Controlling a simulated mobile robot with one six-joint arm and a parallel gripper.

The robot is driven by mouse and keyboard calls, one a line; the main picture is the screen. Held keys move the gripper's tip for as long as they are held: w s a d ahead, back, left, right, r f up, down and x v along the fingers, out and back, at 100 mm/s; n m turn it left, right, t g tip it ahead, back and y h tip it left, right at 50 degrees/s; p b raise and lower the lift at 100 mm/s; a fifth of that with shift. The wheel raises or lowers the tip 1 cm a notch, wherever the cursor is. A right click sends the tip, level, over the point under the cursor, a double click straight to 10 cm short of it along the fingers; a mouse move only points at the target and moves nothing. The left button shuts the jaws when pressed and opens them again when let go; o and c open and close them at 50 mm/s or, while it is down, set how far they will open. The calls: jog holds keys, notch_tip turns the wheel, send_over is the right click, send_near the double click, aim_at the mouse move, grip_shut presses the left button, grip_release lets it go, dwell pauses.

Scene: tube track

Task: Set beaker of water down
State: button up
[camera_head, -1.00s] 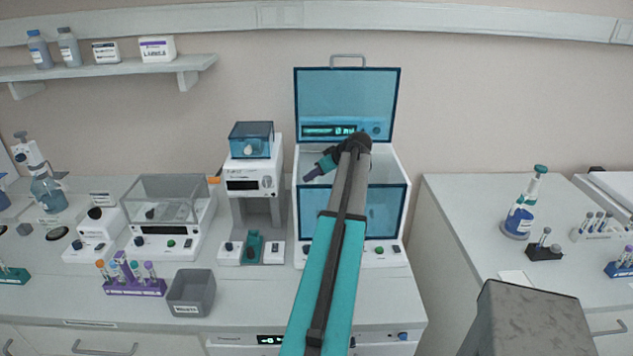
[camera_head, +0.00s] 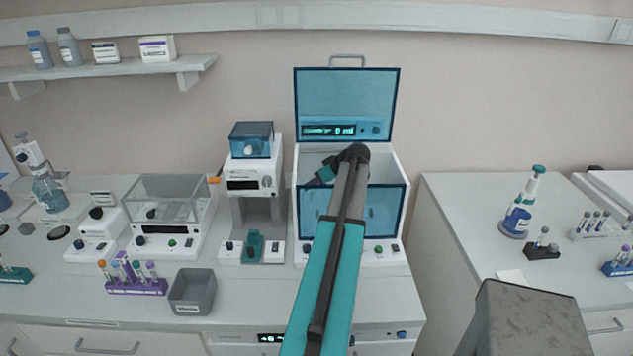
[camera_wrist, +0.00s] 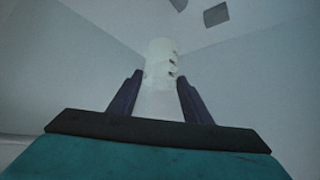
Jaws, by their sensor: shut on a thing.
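The beaker (camera_wrist: 160,58) shows in the wrist view as a pale, whitish cylinder between the two dark fingers of my gripper (camera_wrist: 159,82). My gripper is shut on it. Pale walls rise around it, and its underside and water level cannot be made out. In the head view my gripper's teal wrist part (camera_head: 325,173) is inside the white box (camera_head: 402,160), whose blue see-through lid (camera_head: 347,98) stands open. There the fingers and the beaker are hidden behind the box's blue front panel (camera_head: 385,215) and my arm.
The box's side walls and front panel stand close around my gripper. Left of it are a white instrument (camera_head: 243,182) and a clear-covered balance (camera_head: 165,207). A grey waste bin (camera_head: 192,292) and a purple tube rack (camera_head: 135,285) are in front.

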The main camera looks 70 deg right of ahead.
jog(key=shift+f, duration=0.15)
jog(key=o, duration=1.3)
jog(key=shift+r, duration=0.25)
jog(key=b+v, duration=0.4)
jog(key=v, duration=0.8)
jog(key=shift+s+f, duration=0.1)
